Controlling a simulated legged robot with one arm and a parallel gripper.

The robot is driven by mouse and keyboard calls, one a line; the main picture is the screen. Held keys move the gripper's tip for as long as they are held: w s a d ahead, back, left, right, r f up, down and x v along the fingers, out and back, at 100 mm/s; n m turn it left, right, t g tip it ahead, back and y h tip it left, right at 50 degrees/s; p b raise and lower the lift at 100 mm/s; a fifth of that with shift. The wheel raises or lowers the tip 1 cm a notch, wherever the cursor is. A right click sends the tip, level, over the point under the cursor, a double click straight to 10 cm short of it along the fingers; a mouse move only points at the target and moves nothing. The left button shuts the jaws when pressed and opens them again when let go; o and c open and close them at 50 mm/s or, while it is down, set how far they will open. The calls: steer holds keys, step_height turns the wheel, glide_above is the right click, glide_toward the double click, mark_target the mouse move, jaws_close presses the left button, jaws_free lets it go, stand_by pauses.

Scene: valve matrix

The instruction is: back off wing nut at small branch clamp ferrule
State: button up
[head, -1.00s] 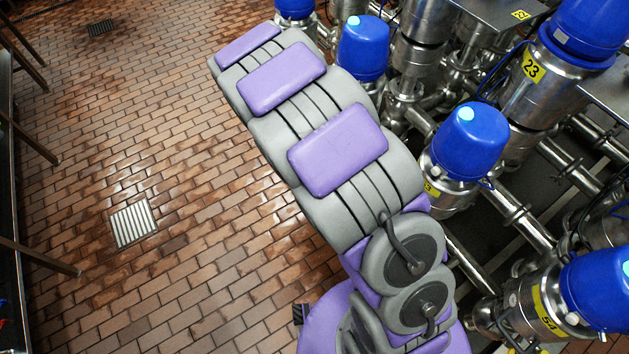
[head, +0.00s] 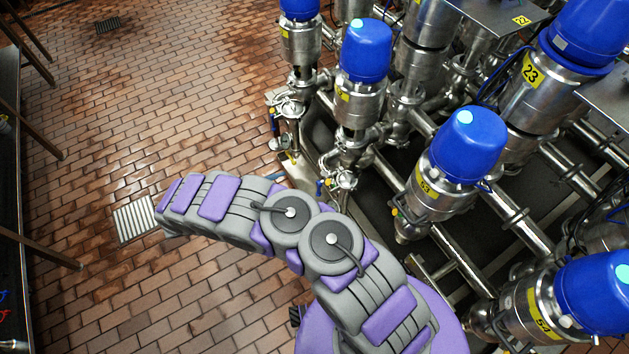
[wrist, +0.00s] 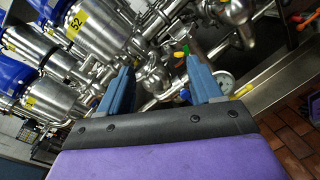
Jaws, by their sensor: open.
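My gripper (wrist: 160,65) is open and empty in the wrist view, its two blue fingers spread apart and pointing at steel pipework. Beyond and between the fingers is a small steel clamped fitting (wrist: 154,77) on a branch pipe. I cannot clearly make out a wing nut or tell which ferrule is the small branch one. In the head view, my arm bends to the left beside the valves, and the gripper cannot be clearly made out. Small clamped fittings show below the blue-capped valves, including one low fitting (head: 343,178) just beyond my arm.
A valve labelled 52 (wrist: 92,32) stands left in the wrist view. A round gauge (wrist: 225,82) and a yellow part (wrist: 245,89) lie right of the fingers. In the head view, valve 53 (head: 468,145) stands right of my arm. The brick floor (head: 170,110) is open at left.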

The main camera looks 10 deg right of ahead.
mark_target(329, 176)
steer(key=s+a+f+n+t, duration=0.2)
steer(key=s+a+f, duration=0.15)
steer(key=f, duration=0.25)
steer(key=w+b+x, duration=0.1)
steer(key=b+x, duration=0.1)
steer(key=x, duration=1.5)
steer(key=shift+w+a, duration=0.25)
steer(key=shift+r, duration=0.15)
steer(key=shift+c, duration=0.4)
steer(key=c, duration=0.7)
